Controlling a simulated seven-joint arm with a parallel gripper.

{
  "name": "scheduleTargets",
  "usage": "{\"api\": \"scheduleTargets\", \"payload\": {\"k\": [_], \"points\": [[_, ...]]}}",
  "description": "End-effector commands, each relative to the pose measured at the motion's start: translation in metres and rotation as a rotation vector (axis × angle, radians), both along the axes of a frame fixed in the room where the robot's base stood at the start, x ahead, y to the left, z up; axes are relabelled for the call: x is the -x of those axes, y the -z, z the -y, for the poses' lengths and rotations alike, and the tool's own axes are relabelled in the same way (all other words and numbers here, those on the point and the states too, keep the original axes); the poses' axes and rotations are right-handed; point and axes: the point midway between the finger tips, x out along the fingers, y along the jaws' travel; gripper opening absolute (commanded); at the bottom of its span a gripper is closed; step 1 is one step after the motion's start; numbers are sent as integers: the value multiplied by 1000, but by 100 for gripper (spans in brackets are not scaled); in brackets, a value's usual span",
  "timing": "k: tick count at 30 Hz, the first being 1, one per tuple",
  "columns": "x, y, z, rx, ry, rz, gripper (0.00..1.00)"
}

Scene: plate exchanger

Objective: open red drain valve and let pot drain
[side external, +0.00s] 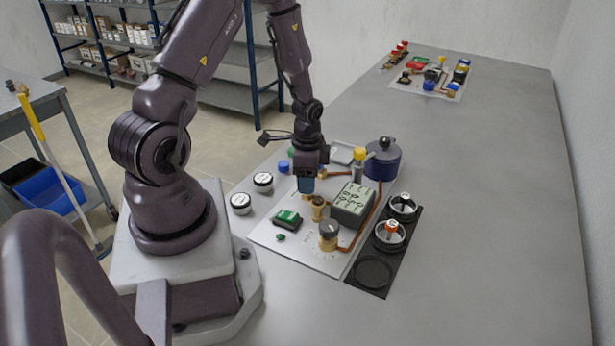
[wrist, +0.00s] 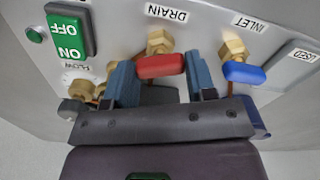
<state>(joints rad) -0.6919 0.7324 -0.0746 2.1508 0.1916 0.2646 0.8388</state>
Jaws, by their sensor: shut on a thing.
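The red drain valve handle (wrist: 160,66) lies crosswise in the wrist view, just below its brass fitting (wrist: 159,41) and the DRAIN label (wrist: 167,12). My gripper (wrist: 163,75) has one blue-grey fingertip at each end of the handle and is shut on it. In the side external view my gripper (side external: 306,186) points down at the white panel; the red handle is hidden there. A dark blue lidded pot (side external: 383,162) stands at the panel's back right corner. Its inside and any flow are not visible.
A blue handle (wrist: 243,73) sits by the INLET label, close to my right-hand finger. A green OFF/ON switch (wrist: 70,30) is at left. A grey box (side external: 352,205) stands beside my gripper. A black tray (side external: 363,291) holds round parts. The table's right side is clear.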

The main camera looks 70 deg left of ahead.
Motion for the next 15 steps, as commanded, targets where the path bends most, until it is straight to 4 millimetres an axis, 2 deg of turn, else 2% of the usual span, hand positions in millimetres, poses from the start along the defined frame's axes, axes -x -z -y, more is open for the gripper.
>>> {"api": "scheduleTargets", "payload": {"k": [15], "points": [[0, -1, 0, -1, -491, 0, 27]]}}
